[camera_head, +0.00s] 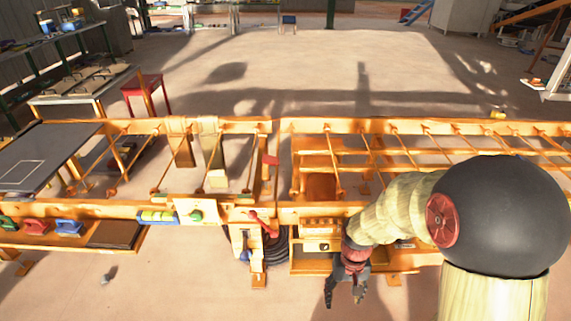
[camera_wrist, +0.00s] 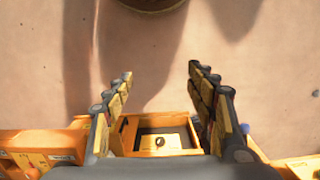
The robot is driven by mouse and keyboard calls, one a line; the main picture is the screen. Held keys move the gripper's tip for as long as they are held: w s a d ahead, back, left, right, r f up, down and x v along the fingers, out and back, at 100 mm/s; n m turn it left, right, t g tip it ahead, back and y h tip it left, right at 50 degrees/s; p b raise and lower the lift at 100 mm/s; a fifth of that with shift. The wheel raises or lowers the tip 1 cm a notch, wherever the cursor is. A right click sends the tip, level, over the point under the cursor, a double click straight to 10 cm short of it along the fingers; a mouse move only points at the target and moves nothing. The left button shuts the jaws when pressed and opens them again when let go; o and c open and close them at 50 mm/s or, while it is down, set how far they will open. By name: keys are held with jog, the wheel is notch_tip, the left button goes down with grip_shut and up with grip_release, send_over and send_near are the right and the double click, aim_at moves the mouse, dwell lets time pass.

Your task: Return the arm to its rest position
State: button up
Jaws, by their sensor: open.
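My gripper (camera_head: 345,290) hangs at the front of the orange press frame (camera_head: 270,212), right of the middle in the head view. Its fingers point down over the floor. In the wrist view my gripper (camera_wrist: 160,85) is open, with two dark and yellow fingers well apart and nothing between the tips. Beyond and below the fingers is an orange box (camera_wrist: 160,122) with a dark inside and a small round knob. It seems to be the orange box (camera_head: 321,245) just left of my wrist in the head view.
Left of the gripper are a red-handled lever (camera_head: 262,222) and a black coil (camera_head: 277,248). A shelf (camera_head: 60,238) with coloured tools and a dark plate (camera_head: 35,160) lie at the left. A red stool (camera_head: 143,85) stands behind. The floor in front is mostly clear.

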jog(key=s+r+t+p, duration=0.1)
jog(key=s+r, duration=0.3)
jog(key=r, duration=0.6)
jog(key=s+d+r+t+p, duration=0.1)
jog(key=s+r+t, duration=0.2)
jog(key=r, duration=0.8)
jog(key=s+d+r+t+p, duration=0.1)
jog(key=s+r+t, duration=0.1)
jog(key=s+r, duration=0.4)
notch_tip(320, 180, up, 5)
jog(key=shift+s+r+t+p, duration=0.1)
jog(key=shift+s+t+p, duration=0.15)
jog(key=shift+t+p, duration=0.1)
